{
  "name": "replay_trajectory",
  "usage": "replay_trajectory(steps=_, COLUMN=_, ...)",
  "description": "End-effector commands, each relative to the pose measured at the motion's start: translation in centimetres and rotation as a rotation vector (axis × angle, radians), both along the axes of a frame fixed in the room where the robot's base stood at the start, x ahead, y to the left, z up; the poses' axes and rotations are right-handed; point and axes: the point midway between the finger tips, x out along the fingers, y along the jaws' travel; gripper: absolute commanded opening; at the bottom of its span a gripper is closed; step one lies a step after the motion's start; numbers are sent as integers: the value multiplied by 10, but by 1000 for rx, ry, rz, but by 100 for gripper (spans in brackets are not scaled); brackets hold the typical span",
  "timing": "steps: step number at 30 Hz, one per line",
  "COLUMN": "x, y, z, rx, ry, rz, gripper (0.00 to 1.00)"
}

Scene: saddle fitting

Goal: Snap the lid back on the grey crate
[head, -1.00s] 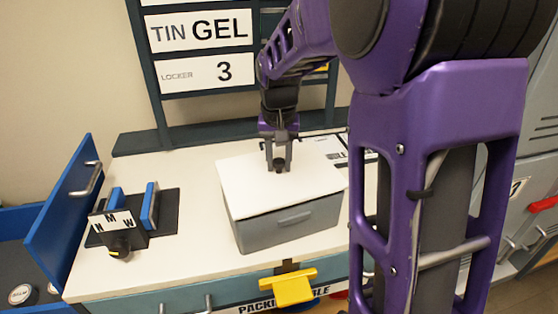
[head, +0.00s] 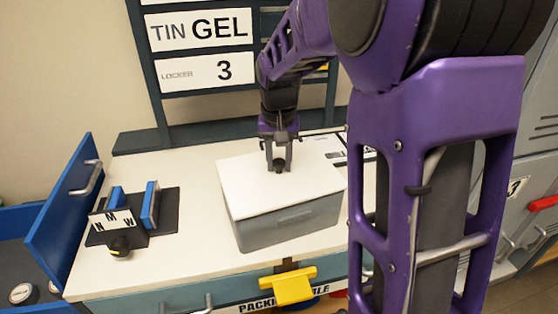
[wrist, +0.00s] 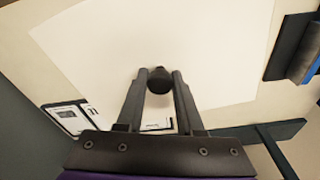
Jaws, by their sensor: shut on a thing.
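The grey crate (head: 290,226) stands on the white bench top. The white lid (head: 270,196) lies over its top and covers the opening; from this angle I cannot tell whether every edge is snapped down. My gripper (head: 279,166) is over the rear part of the lid, shut on the dark lid knob (head: 279,168). In the wrist view the knob (wrist: 159,80) sits between the two fingertips, with the lid (wrist: 220,60) spread beneath. The crate walls are hidden under the lid in the wrist view.
A black block with letter labels and blue pads (head: 130,215) stands left on the bench (head: 180,265). A blue panel with a handle (head: 75,205) rises at the left edge. A yellow latch (head: 290,287) is at the bench front. A dark sign rack (head: 160,110) stands behind.

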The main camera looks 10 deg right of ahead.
Motion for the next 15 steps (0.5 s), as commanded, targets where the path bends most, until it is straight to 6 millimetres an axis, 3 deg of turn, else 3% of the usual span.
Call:
replay_trajectory(steps=11, x=0, y=0, z=0, rx=0, ry=-1, rz=0, gripper=0)
replay_trajectory(steps=12, x=0, y=0, z=0, rx=0, ry=-1, rz=0, gripper=41)
replay_trajectory(steps=15, x=0, y=0, z=0, rx=0, ry=-1, rz=0, gripper=59)
